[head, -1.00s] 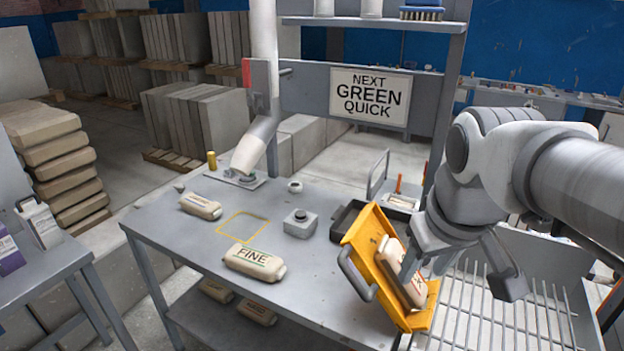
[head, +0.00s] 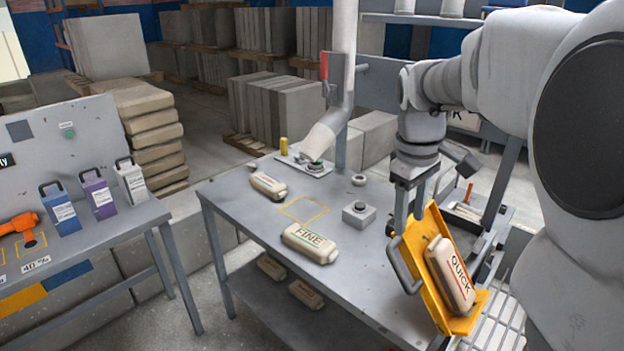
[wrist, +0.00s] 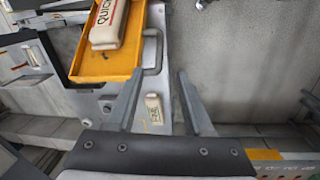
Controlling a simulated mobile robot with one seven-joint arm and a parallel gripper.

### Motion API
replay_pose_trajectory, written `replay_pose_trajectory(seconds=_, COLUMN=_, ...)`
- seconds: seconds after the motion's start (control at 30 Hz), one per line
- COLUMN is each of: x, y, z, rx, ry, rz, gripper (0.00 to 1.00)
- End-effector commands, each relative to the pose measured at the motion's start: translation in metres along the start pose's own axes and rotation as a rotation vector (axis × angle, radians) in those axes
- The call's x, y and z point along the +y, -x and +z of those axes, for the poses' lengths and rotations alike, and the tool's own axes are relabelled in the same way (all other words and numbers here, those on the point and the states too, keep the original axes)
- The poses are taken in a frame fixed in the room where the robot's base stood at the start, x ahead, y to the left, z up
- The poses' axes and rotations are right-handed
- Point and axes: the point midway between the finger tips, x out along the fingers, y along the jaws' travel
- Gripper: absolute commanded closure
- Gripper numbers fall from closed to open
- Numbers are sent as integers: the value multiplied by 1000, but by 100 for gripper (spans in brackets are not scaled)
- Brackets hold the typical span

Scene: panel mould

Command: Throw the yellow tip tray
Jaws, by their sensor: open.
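The yellow tip tray (head: 464,325) stands tilted at the table's right end, its grey handle (head: 402,266) on the left side. A cream bag marked QUICK (head: 452,275) lies in it. My gripper (head: 408,228) is open and empty, pointing down by the tray's upper left edge in the head view. In the wrist view the tray (wrist: 105,66) is at upper left with the QUICK bag (wrist: 108,22) in it. The handle (wrist: 157,52) shows just beyond my open fingers (wrist: 160,72), nearer the left one. I cannot tell whether a finger touches it.
A bag marked FINE (head: 310,243) and another bag (head: 268,186) lie on the grey table (head: 250,218), around a yellow outlined square (head: 303,209). Bags lie on the shelf below.

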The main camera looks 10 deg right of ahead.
Motion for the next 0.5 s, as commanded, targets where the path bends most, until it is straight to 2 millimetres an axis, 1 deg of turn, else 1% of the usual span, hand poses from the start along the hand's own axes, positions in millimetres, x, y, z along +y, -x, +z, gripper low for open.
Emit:
replay_pose_trajectory(seconds=0.17, x=5, y=-6, z=-2, rx=-11, ry=13, rz=-5, gripper=48)
replay_pose_trajectory(seconds=0.27, x=5, y=-15, z=-2, rx=-12, ry=14, rz=-5, gripper=48)
replay_pose_trajectory(seconds=0.37, x=4, y=-32, z=-1, rx=-13, ry=13, rz=-6, gripper=48)
replay_pose_trajectory(seconds=0.5, x=4, y=-62, z=0, rx=-14, ry=12, rz=-8, gripper=48)
